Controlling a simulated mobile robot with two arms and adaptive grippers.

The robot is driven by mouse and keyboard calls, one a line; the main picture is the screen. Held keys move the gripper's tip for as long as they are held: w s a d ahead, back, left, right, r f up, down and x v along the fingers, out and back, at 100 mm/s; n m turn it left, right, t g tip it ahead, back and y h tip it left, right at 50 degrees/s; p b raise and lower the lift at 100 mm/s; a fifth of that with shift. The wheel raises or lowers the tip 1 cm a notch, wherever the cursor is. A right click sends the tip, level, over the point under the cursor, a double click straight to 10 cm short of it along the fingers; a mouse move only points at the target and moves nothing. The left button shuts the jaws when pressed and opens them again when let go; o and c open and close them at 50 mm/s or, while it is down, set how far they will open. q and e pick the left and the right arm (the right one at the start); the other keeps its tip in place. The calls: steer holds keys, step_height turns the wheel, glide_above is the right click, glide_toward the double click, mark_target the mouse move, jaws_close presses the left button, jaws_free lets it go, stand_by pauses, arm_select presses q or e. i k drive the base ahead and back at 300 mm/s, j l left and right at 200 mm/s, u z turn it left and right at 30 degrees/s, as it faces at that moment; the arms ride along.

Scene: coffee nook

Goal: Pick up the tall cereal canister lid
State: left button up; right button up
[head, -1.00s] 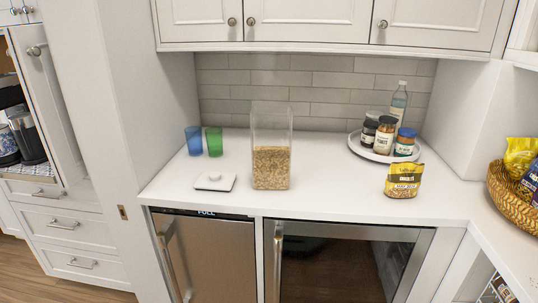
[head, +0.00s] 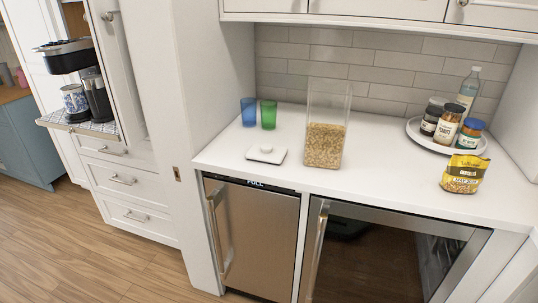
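The canister lid (head: 266,154) is a white, square, flat piece with a round knob on top. It lies on the white counter, left of the tall cereal canister. The tall canister (head: 324,145) is clear, open at the top and about half full of tan cereal. It stands upright on the counter, apart from the lid. Neither of my grippers shows in the head view.
A blue cup (head: 249,112) and a green cup (head: 268,114) stand behind the lid. A round white tray (head: 414,136) with jars and a bottle (head: 467,88) is at right, near a yellow bag (head: 463,174). Upper cabinets (head: 385,15) overhang the counter. Counter in front of the lid is clear.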

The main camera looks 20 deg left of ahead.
mark_target(269, 154)
steer(key=i+j, duration=0.25)
steer(key=i, duration=0.15)
steer(key=i+j, duration=0.3)
steer(key=i+u, duration=0.05)
